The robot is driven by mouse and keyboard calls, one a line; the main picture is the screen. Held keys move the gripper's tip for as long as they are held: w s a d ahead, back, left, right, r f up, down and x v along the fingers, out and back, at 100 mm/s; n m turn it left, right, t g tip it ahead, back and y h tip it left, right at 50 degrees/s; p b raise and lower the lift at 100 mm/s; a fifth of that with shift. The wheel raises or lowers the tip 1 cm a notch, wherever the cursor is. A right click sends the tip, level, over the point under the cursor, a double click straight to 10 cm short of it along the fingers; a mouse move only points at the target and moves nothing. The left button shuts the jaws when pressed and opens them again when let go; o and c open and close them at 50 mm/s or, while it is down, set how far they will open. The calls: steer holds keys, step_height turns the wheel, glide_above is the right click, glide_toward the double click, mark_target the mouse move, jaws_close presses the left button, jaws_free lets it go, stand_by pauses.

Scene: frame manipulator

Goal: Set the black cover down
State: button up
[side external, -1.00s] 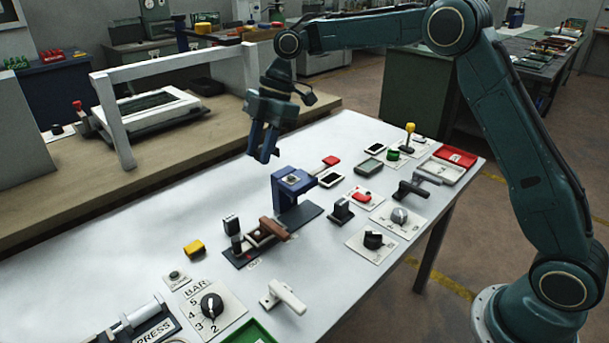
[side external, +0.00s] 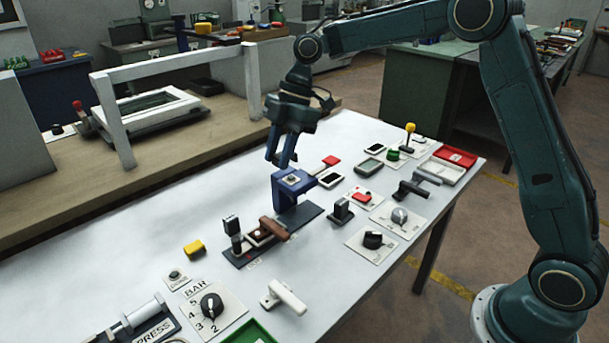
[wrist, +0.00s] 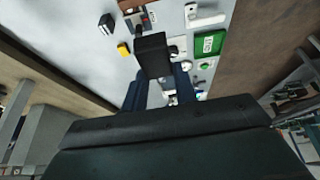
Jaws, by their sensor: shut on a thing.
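The black cover (wrist: 152,55) is a dark box-like piece between the blue fingertips of my gripper in the wrist view. My gripper (side external: 280,160) is shut on it and points down above the white table. In the side external view the fingertips are just above and behind the blue bracket (side external: 284,199), which has a small round button on top. The cover is hard to make out from the dark blue fingers there. In the wrist view it hides part of the table and the things under it.
A yellow block (side external: 194,249), a black knob on a numbered plate (side external: 211,306), a white handle (side external: 285,297) and a brown-handled fixture (side external: 273,229) are on the table. Several switches crowd its right part. The table left of the blue bracket is mostly bare. A white frame (side external: 176,68) stands behind.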

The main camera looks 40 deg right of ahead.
glide_above(344, 277)
steer(key=d, duration=0.2)
steer(key=f, duration=0.4)
steer(key=shift+a+f, duration=0.2)
steer(key=shift+a, duration=0.05)
step_height(344, 277, down, 16)
steer(key=shift+f, duration=0.1)
stand_by(0.3)
steer(key=shift+f, duration=0.1)
steer(key=shift+f, duration=1.8)
steer(key=shift+f, duration=0.15)
steer(key=o, duration=0.9)
steer(key=shift+o, duration=0.2)
